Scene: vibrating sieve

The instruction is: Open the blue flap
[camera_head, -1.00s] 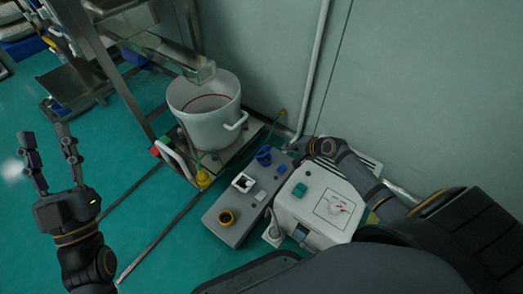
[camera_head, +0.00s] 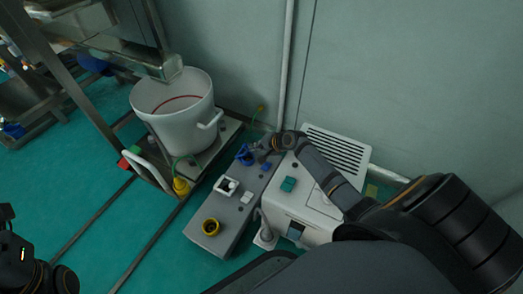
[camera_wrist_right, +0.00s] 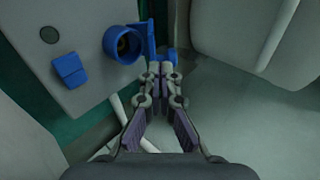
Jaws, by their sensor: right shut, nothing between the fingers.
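The blue flap (camera_wrist_right: 149,42) belongs to a round blue socket (camera_wrist_right: 122,44) on a grey control box. In the wrist view the flap stands out at the right side of the socket, and the socket's dark inside shows. In the head view the blue socket (camera_head: 244,155) is small at the box's far end, partly beside my gripper. My right gripper (camera_wrist_right: 161,69) is shut and empty, its tips just below and close to the flap; contact cannot be told. It also shows in the head view (camera_head: 260,149). My left gripper (camera_head: 12,250) is cut off at the left edge, its fingertips out of view.
A white pot (camera_head: 186,125) stands behind left. The wall is close behind.

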